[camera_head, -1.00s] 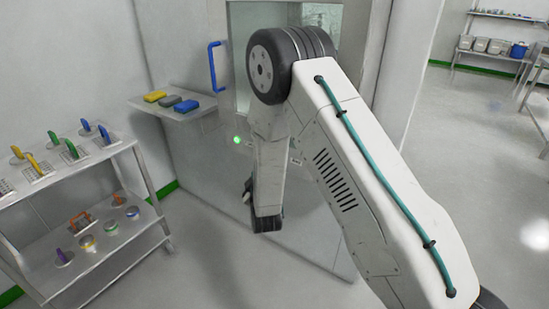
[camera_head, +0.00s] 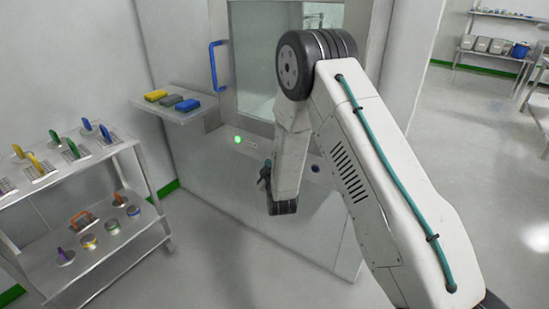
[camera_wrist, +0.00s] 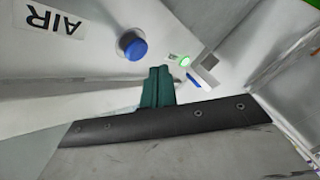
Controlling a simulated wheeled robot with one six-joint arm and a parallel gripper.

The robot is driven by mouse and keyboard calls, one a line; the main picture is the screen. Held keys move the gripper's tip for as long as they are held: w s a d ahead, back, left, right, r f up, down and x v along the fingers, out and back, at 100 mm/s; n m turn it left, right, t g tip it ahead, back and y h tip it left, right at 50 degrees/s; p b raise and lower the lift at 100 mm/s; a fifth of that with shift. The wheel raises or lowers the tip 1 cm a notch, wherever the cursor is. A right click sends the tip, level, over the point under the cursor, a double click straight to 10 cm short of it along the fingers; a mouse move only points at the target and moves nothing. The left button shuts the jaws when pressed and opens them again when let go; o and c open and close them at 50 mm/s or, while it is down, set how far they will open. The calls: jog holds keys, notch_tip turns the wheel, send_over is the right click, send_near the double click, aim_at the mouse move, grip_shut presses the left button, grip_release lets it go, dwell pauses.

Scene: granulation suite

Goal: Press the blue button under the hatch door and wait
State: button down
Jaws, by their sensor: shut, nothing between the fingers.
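The blue button (camera_wrist: 134,47) is a round knob on the pale panel in the wrist view, beside an "AIR" label. In the head view a small blue spot that looks like it (camera_head: 315,168) shows just right of my forearm, below the hatch door (camera_head: 256,65) with its blue handle (camera_head: 217,66). My gripper (camera_wrist: 157,72) has its teal fingers together and empty. The fingertips appear close to the button in the wrist view, between it and a lit green lamp (camera_wrist: 184,61), with no visible contact. The gripper (camera_head: 264,174) is partly hidden in the head view.
The green lamp (camera_head: 237,139) glows on the panel. A small shelf (camera_head: 181,116) with yellow, grey and blue blocks juts out left of the hatch. A rack (camera_head: 150,187) with several tools stands at the left. Floor at the right is open.

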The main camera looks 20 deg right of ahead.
jog(key=shift+w+d, duration=0.4)
jog(key=shift+d, duration=0.2)
jog(key=shift+w+d, duration=0.1)
dwell(1.6)
jog(key=shift+w+d, duration=0.2)
jog(key=shift+w+d, duration=0.25)
jog(key=shift+d, duration=0.15)
dwell(0.8)
jog(key=shift+s+a, duration=0.1)
jog(key=shift+a, duration=0.05)
jog(key=shift+s+a, duration=0.4)
jog(key=shift+a, duration=0.2)
jog(key=shift+s+a, duration=0.75)
jog(key=shift+a, duration=0.25)
jog(key=shift+s+a, duration=0.75)
jog(key=shift+a, duration=0.25)
